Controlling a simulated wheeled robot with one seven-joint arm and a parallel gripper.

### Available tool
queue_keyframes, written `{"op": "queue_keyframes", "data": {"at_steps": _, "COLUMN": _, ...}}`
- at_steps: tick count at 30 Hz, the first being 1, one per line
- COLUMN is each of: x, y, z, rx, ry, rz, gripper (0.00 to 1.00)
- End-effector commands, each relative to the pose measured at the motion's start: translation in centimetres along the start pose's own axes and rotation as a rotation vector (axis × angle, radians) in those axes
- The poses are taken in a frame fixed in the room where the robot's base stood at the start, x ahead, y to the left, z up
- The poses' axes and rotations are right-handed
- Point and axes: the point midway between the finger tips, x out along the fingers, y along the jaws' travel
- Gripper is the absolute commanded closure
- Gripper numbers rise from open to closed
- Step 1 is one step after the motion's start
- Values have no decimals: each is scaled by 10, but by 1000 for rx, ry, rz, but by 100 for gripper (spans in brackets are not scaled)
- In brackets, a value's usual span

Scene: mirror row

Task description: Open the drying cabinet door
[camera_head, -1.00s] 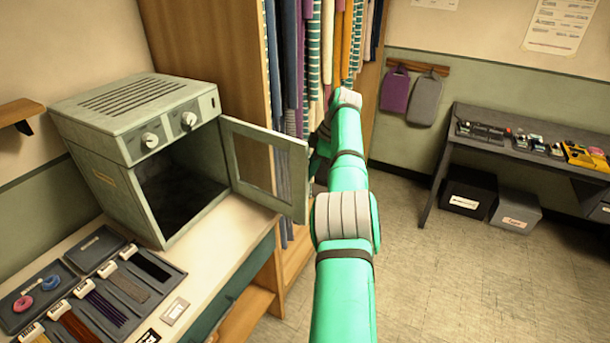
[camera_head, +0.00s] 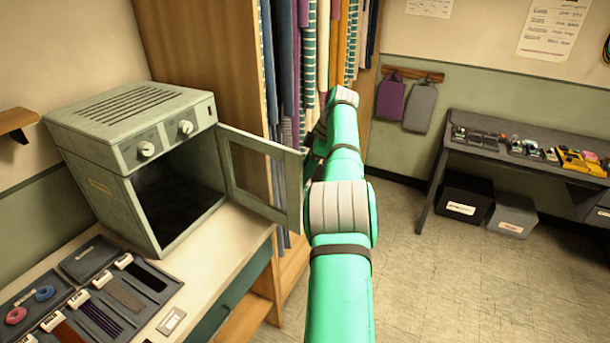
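The drying cabinet (camera_head: 125,200) is a grey-green box with a vented top and two white knobs, on the bench at the left. Its door (camera_head: 235,205), a frame around a window, stands wide open, swung out to the right. The dark inside of the cabinet shows and looks empty. My green arm reaches up from the bottom of the picture, along the right of the door. Its far end bends in behind the door's free edge. My gripper is mostly hidden there behind the door and my arm; its fingers do not show, and I cannot tell whether they touch the door.
Trays of brushes and threads (camera_head: 105,300) lie on the bench (camera_head: 225,265) in front of the cabinet. Hanging fabrics (camera_head: 300,60) fill a wooden rack behind the door. A dark table (camera_head: 475,155) with small items stands at the right, with boxes below. The floor (camera_head: 450,270) between is clear.

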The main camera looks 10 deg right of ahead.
Motion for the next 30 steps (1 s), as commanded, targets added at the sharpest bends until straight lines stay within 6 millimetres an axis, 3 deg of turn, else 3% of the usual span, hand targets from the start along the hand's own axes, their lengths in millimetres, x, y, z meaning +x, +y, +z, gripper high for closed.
{"op": "queue_keyframes", "data": {"at_steps": 11, "x": -13, "y": -2, "z": -7, "rx": -2, "ry": 6, "rz": 9, "gripper": 72}}
{"op": "queue_keyframes", "data": {"at_steps": 30, "x": -42, "y": -24, "z": -13, "rx": -1, "ry": 1, "rz": 16, "gripper": 72}}
